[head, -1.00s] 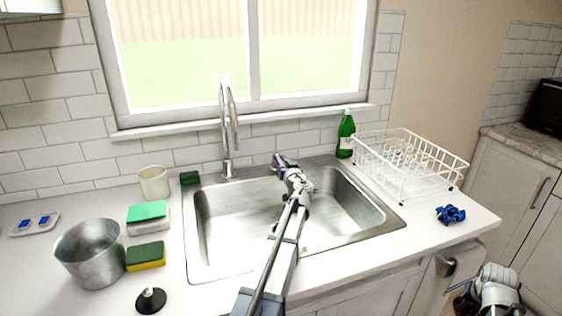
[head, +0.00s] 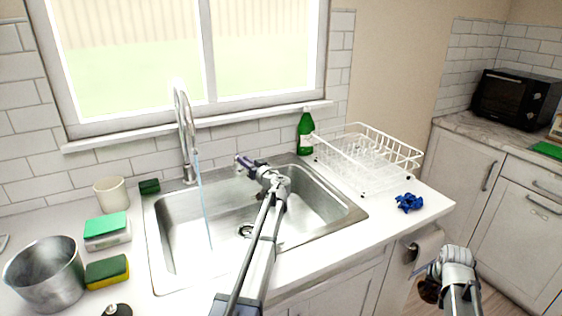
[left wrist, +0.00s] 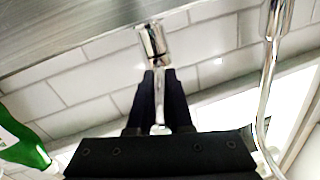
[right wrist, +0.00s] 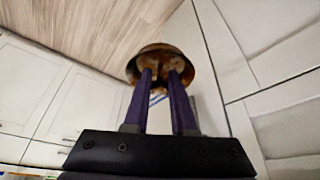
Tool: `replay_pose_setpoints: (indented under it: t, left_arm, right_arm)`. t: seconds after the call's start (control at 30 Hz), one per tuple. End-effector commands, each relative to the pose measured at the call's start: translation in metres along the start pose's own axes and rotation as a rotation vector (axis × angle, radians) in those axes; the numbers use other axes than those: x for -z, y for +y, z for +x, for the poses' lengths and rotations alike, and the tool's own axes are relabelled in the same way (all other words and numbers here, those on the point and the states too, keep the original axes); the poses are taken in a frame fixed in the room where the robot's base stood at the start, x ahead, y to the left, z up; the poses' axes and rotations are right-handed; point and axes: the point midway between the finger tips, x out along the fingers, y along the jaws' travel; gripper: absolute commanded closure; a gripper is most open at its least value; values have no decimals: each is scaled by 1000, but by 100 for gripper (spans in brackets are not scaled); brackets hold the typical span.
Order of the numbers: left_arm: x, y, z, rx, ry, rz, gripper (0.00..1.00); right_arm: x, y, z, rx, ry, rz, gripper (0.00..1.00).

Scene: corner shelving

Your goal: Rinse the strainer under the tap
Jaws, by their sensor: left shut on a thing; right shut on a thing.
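The chrome tap (head: 187,140) stands at the back of the steel sink (head: 165,235). A thin water stream (head: 205,215) runs from its spout into the basin. My left gripper (head: 242,162) reaches over the sink; in the left wrist view it is shut on a chrome tap handle (left wrist: 153,42). The strainer (right wrist: 150,58), a round bowl with brown dirt inside, is held by my right gripper (right wrist: 160,78), shut on it. In the head view the strainer (head: 429,291) is low at the right, in front of the cabinets and apart from the sink, partly hidden by my gripper.
A white dish rack (head: 395,155), a green bottle (head: 305,135) and a blue cloth-like item (head: 409,202) are right of the sink. A metal pot (head: 45,275), sponges (head: 107,271) and a cup (head: 111,193) are left. A paper roll (head: 428,247) hangs under the counter edge.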

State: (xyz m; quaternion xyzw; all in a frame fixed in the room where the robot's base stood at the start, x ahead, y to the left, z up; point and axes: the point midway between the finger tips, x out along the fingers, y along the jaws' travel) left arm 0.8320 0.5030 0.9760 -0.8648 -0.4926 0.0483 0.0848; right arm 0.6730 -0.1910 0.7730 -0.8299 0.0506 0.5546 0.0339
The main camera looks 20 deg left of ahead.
Motion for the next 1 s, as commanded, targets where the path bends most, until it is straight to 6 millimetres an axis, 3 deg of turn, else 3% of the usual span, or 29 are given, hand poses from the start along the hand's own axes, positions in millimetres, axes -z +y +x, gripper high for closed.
replay_pose_setpoints:
  t: [0.3,0.33,0.6,0.87,1.0]
  left_arm:
    - [0,1,0,8,-1,0,100]
    - [0,1,0,8,-1,0,80]
    - [0,0,0,8,-1,0,52]
    - [0,0,-2,8,-1,0,52]
    - [0,-1,-17,8,-1,0,52]
  right_arm:
    - [0,0,0,0,0,0,100]
    - [0,0,0,0,0,0,100]
    - [0,0,0,0,0,0,100]
    - [0,0,0,0,0,0,100]
    - [0,0,0,0,0,0,100]
